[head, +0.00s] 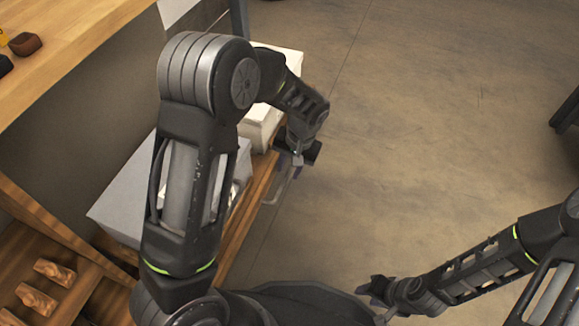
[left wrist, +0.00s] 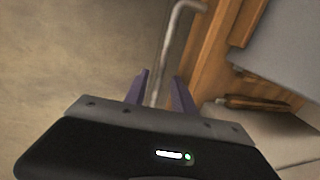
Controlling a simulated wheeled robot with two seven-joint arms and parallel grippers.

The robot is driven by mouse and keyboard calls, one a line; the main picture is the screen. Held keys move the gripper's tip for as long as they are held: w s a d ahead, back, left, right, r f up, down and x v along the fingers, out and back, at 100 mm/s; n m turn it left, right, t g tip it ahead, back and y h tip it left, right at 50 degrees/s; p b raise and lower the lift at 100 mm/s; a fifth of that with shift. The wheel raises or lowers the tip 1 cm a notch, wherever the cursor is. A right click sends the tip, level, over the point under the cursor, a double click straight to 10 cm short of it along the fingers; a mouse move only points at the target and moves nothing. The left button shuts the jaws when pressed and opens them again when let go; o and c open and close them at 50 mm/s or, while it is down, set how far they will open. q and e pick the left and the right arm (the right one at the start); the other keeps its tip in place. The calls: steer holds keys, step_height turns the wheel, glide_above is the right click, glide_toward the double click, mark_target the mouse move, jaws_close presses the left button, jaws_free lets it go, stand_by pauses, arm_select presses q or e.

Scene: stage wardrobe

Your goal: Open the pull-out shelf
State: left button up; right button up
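The pull-out shelf (head: 242,222) shows as a wooden edge below the counter, with boxes on it. Its metal bar handle (head: 281,188) sticks out on the floor side. My left gripper (head: 292,160) is at the handle. In the left wrist view its two purple fingers (left wrist: 161,88) stand apart, with the handle (left wrist: 173,45) running between them and a gap visible beside the bar. The shelf's wooden front (left wrist: 213,55) is just right of the fingers there. My right gripper (head: 374,298) is low in the head view, away from the shelf; its finger gap is unclear.
A grey box (head: 120,200) and a white box (head: 262,125) are on the shelf, partly hidden by my left arm. A wooden counter (head: 75,45) is above left. Wooden compartments (head: 45,255) are at lower left. The concrete floor (head: 430,130) right of the shelf is clear.

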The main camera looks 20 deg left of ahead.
arm_select(q)
step_height(320, 180, up, 8)
steer(key=d+p, duration=0.1)
steer(key=p, duration=0.2)
steer(key=shift+d+f, duration=0.15)
steer(key=shift+d, duration=0.1)
steer(key=shift+w, duration=0.1)
stand_by(0.5)
